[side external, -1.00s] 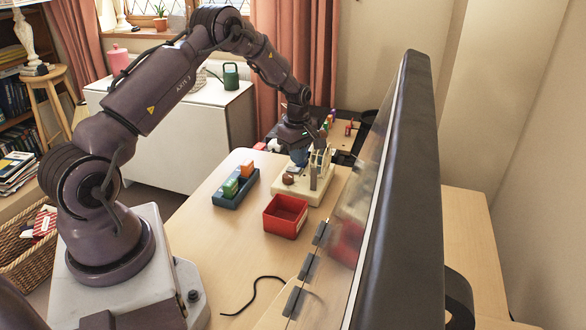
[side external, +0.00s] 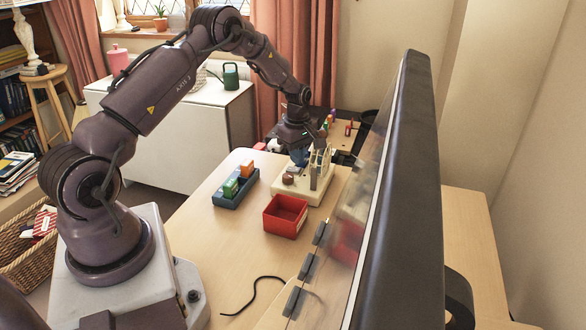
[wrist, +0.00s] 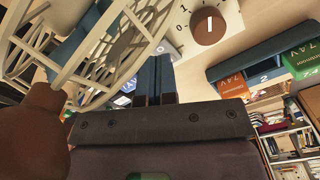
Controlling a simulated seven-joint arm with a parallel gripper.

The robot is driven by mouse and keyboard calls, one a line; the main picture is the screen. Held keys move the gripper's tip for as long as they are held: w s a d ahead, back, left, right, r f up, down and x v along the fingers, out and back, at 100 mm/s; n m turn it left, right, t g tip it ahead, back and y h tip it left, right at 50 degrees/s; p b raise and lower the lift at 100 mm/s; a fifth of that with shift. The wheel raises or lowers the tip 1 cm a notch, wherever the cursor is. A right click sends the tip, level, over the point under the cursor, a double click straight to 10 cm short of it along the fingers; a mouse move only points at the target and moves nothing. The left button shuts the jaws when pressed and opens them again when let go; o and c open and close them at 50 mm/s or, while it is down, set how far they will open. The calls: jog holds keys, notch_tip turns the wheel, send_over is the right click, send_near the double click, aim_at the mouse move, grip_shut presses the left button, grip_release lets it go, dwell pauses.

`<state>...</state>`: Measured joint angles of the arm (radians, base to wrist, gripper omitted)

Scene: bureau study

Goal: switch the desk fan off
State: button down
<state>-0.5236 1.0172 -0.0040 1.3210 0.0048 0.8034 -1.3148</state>
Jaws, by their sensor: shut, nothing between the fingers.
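The desk fan has a cream cage (wrist: 95,45) and a cream base (side external: 310,193) on the far part of the desk. In the wrist view, a round brown dial (wrist: 208,22) with a white pointer line sits on the base, with small printed marks beside it. I cannot tell which mark the pointer selects. My gripper (side external: 299,160) points down at the fan, beside the cage. Its blue fingers (wrist: 155,80) are together and empty, apart from the dial in the picture. A brown rounded knob (wrist: 42,125) shows at lower left in the wrist view.
A red open box (side external: 286,216) stands in front of the fan. A dark blue tray (side external: 229,201) with green and orange boxes lies to its left. A large dark-framed panel (side external: 400,200) stands at right. A black cable (side external: 252,293) lies on the desk.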

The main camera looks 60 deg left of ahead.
aim_at(298, 169)
jog(key=shift+f, duration=1.3)
dwell(0.4)
jog(key=shift+r, duration=3.55)
jog(key=shift+r, duration=0.1)
jog(key=s+d+r+m+t, duration=0.1)
jog(key=s+d+r+m, duration=0.2)
jog(key=d+r+m, duration=0.5)
jog(key=s+d+r+m+t, duration=0.25)
jog(key=d+r, duration=0.45)
jog(key=r, duration=0.5)
jog(key=s+d+r+m, duration=0.1)
jog(key=s+d+m, duration=0.2)
jog(key=s, duration=0.3)
jog(key=s+d+r+m+t, duration=0.1)
jog(key=s+d+m, duration=0.2)
jog(key=s, duration=0.3)
jog(key=s+d+r+m+t, duration=0.1)
jog(key=s+d+m, duration=0.3)
jog(key=s, duration=0.2)
jog(key=shift+s+r, duration=0.35)
jog(key=shift+r, duration=0.05)
